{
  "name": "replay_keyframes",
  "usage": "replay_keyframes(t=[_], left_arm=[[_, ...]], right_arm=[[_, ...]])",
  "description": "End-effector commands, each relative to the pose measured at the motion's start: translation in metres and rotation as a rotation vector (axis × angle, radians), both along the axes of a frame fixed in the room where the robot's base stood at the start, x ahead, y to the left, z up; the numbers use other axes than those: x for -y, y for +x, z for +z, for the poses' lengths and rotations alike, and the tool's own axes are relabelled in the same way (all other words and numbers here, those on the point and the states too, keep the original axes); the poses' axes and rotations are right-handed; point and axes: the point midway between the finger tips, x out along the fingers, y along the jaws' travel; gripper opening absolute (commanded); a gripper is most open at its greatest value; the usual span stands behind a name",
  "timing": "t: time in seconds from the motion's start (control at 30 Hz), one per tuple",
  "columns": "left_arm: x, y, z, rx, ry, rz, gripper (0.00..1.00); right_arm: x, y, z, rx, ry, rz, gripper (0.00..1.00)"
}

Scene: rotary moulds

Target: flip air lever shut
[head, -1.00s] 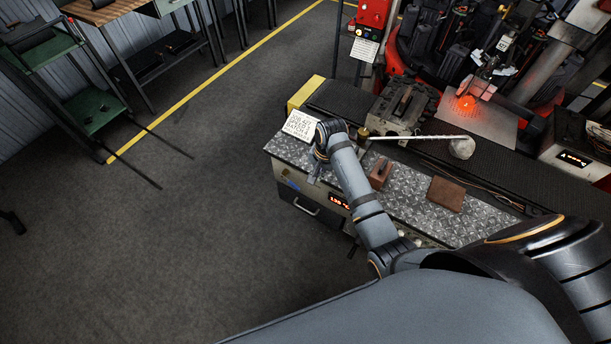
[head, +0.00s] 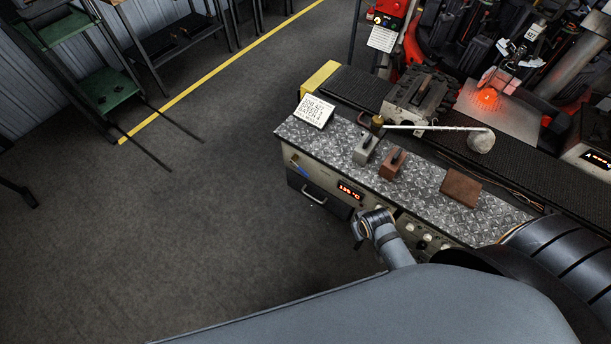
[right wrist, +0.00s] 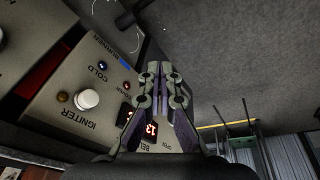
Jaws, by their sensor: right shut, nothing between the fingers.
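I cannot make out the air lever in either view; the panel is small in the head view and partly behind my gripper in the right wrist view. The front control panel (head: 425,238) carries several knobs, and it also shows in the right wrist view (right wrist: 62,78), with a white igniter button (right wrist: 86,98) and small lamps. My right gripper (right wrist: 160,72) is shut and empty, in front of the panel near its red display (right wrist: 150,131). In the head view my right wrist is at the bench front, and the fingertips cannot be made out. My left gripper is out of view.
The bench top (head: 330,142) holds a grey block (head: 366,149), a reddish block (head: 392,165), a brown pad (head: 461,187) and a job card (head: 314,111). A long ladle (head: 440,128) lies behind them. A drawer handle (head: 313,198) juts from the front.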

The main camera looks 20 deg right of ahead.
Motion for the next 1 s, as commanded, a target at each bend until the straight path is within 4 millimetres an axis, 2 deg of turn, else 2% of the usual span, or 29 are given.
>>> replay_keyframes(t=[0.03,0.17,0.27,0.3,0.4,0.5,0.6,0.7,0.97,1.0], left_arm=[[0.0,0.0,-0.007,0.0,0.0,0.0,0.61],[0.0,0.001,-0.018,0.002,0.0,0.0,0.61],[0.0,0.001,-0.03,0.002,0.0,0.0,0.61],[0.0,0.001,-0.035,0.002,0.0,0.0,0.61],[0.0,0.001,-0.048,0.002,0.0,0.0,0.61],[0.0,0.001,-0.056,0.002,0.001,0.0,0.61],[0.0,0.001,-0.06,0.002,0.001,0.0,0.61],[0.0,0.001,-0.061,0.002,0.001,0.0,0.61],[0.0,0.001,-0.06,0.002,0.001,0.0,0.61],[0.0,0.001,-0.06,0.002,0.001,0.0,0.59]], right_arm=[[0.002,-0.006,-0.027,-0.014,0.001,-0.003,0.0],[0.007,-0.027,-0.093,-0.039,0.002,-0.011,0.0],[0.012,-0.056,-0.155,-0.065,0.004,-0.019,0.0],[0.014,-0.072,-0.182,-0.077,0.005,-0.022,0.0],[0.018,-0.121,-0.242,-0.105,0.008,-0.03,0.0],[0.019,-0.164,-0.278,-0.125,0.011,-0.035,0.0],[0.019,-0.195,-0.296,-0.138,0.013,-0.039,0.0],[0.019,-0.21,-0.302,-0.143,0.014,-0.04,0.0],[0.019,-0.215,-0.303,-0.144,0.014,-0.041,0.0],[0.019,-0.215,-0.303,-0.144,0.014,-0.04,0.0]])
